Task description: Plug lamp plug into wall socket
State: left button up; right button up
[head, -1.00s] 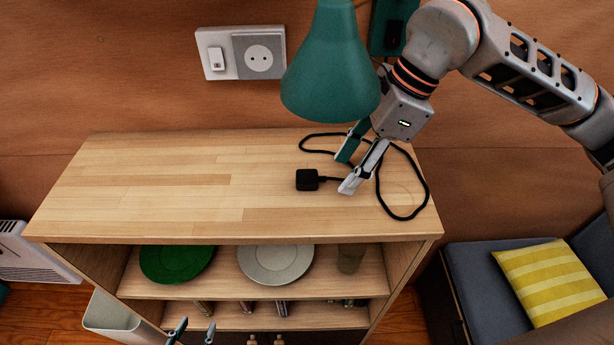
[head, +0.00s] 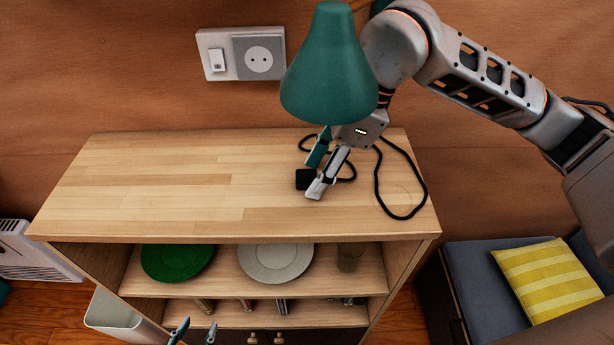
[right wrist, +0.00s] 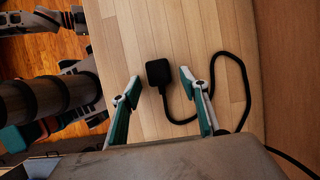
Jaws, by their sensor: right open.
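The black lamp plug (head: 304,179) lies on the wooden cabinet top, its cord looping back to the right. My right gripper (head: 314,178) is open beside the plug, its fingers pointing down at the cabinet top. In the right wrist view the plug (right wrist: 158,71) lies between and slightly beyond the two open fingers (right wrist: 160,82), and I see no grip on it. The wall socket (head: 259,58) is on a white plate above the cabinet, next to a switch. My left gripper (head: 192,332) shows only its fingertips, spread apart, at the bottom edge.
The green lamp shade (head: 329,65) hangs in front of the wall, close to my right arm. The cabinet top (head: 150,190) is clear on the left. Plates, a green one (head: 177,261) and a white one (head: 275,262), lie on the shelf below.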

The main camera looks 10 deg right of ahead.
jog(key=c, duration=1.1)
jog(key=shift+d+r, duration=0.3)
jog(key=shift+r, duration=0.05)
jog(key=s+d+r, duration=0.1)
jog(key=d+r, duration=0.1)
jog(key=d, duration=0.2)
jog(key=s+d+r, duration=0.1)
jog(key=d+r, duration=0.2)
jog(key=d, duration=0.1)
jog(key=d+r, duration=0.2)
jog(key=d, duration=0.3)
jog(key=shift+s+r, duration=0.2)
jog(key=shift+s, duration=0.2)
jog(key=shift+f, duration=0.1)
